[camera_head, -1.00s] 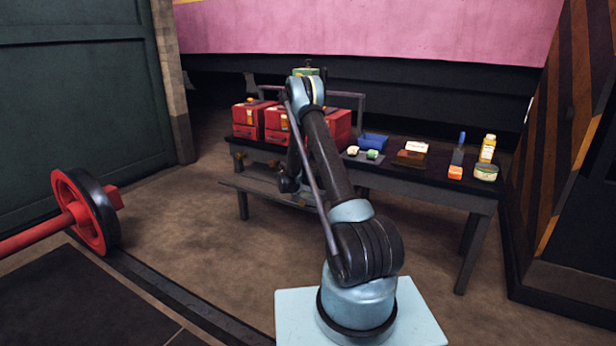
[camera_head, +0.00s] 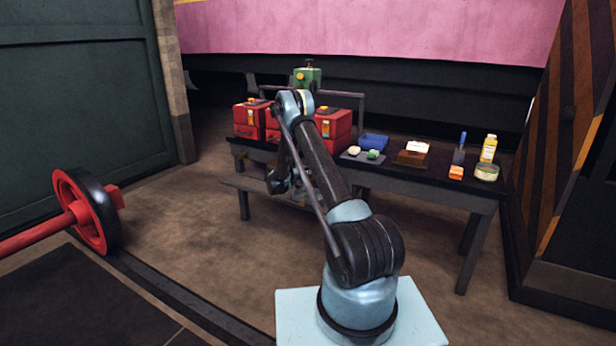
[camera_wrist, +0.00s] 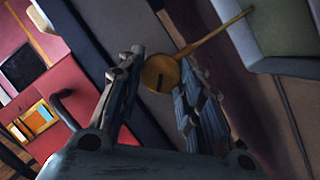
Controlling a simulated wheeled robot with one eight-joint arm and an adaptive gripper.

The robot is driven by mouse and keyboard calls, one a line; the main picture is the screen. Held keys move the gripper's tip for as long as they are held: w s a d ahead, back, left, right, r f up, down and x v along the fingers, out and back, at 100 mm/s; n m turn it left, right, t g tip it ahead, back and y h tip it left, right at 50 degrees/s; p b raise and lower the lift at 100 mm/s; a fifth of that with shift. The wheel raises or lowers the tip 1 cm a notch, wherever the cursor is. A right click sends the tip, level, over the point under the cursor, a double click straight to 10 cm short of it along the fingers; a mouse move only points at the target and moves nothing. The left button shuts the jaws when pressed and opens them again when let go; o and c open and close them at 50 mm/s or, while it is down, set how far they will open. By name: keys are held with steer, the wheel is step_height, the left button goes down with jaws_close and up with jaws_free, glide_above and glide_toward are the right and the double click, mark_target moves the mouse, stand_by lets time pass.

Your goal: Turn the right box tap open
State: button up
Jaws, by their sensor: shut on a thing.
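In the wrist view a brass tap (camera_wrist: 160,75) shows as a round, slotted disc with a long thin lever reaching to the upper right. My gripper (camera_wrist: 158,92) has one finger on each side of the disc, shut on the tap. The contact itself is partly hidden by the fingers. In the head view my arm reaches to the front of the table (camera_head: 420,178), with its wrist low near the front edge; the fingertips and this tap are hidden there. Small brass fittings (camera_head: 239,156) show below the table's left front edge.
Red boxes (camera_head: 247,117) stand on the table's left, with another red box (camera_head: 337,126) right of my arm. A green box (camera_head: 307,78) rises behind. A blue tray (camera_head: 374,141), a yellow bottle (camera_head: 488,148) and a tin (camera_head: 487,172) stand further right. A red wheelset (camera_head: 83,212) lies left.

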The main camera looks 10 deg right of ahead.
steer(key=shift+w+a+f+n+h, duration=0.15)
steer(key=shift+n+h, duration=0.45)
steer(key=shift+n, duration=0.65)
steer(key=shift+s+a+f+n+h, duration=0.15)
steer(key=shift+n+h, duration=0.45)
steer(key=shift+n, duration=0.6)
steer(key=shift+w+a+f+n+h, duration=0.15)
steer(key=shift+n+h, duration=0.45)
steer(key=shift+n, duration=0.65)
steer(key=shift+d, duration=0.1)
steer(key=o, duration=1)
steer(key=shift+f, duration=0.1)
steer(key=shift+o, duration=0.2)
steer(key=shift+d, duration=0.1)
